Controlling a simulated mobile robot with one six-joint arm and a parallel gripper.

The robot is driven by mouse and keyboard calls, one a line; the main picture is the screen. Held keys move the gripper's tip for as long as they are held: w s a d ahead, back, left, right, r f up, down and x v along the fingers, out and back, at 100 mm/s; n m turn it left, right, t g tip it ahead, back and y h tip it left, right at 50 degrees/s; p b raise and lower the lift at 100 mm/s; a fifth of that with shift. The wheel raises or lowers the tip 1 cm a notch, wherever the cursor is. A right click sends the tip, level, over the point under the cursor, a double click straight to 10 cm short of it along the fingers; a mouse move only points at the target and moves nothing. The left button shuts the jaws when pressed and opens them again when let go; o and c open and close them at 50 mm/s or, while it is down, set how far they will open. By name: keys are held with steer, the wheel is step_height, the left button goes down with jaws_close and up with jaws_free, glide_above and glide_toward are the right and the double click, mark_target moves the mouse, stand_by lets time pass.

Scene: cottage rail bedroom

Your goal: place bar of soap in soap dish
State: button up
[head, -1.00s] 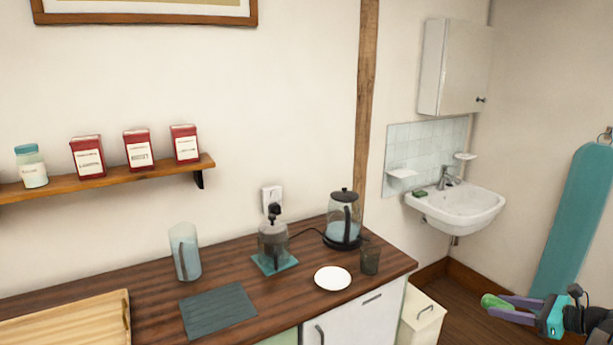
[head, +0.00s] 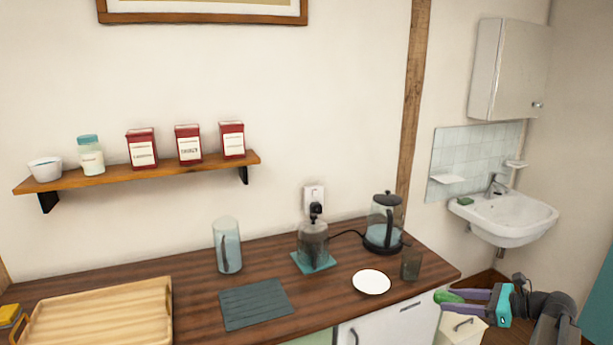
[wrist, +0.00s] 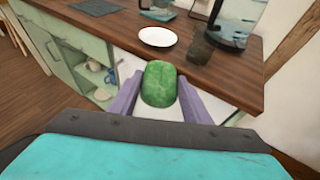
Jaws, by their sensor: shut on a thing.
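A green bar of soap (head: 446,297) is held between the purple fingers of my gripper (head: 466,296), low at the lower right of the head view. In the wrist view the soap (wrist: 160,82) sits between the fingertips of my gripper (wrist: 161,97), in front of the counter edge. A small dark green item (head: 465,201) lies on the left rim of the sink; I cannot tell whether it is a dish or another soap. Small white ledges (head: 448,179) are fixed to the tiles above the sink. I cannot tell which is the soap dish.
The white sink (head: 508,217) is at the right, beyond the counter (head: 200,282). A white plate (head: 371,282), dark glass (head: 411,265), kettle (head: 384,224) and French press (head: 313,245) stand on the counter. A pale bin (head: 455,328) stands at the counter's right end.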

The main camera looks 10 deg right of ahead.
steer(key=w+a+n+g+y, duration=0.1)
steer(key=w+a, duration=0.1)
steer(key=a, duration=1)
steer(key=w+a+n+g, duration=0.1)
steer(key=a, duration=1.1)
steer(key=w+a+f+n+g+y, duration=0.1)
steer(key=w+a, duration=0.1)
steer(key=a, duration=1)
steer(key=shift+w+a+n+g+y, duration=0.1)
steer(key=shift+w+n+g+y, duration=0.2)
steer(key=shift+w+n, duration=0.1)
steer(key=shift+s, duration=0.1)
steer(key=shift+d+m+t, duration=0.2)
steer(key=shift+m+t, duration=0.2)
steer(key=shift+t, duration=0.2)
steer(key=shift+w+d+h, duration=0.2)
steer(key=shift+w+h, duration=0.2)
steer(key=shift+w, duration=0.05)
steer(key=shift+m, duration=0.3)
steer(key=shift+d, duration=0.15)
steer(key=shift+d, duration=0.15)
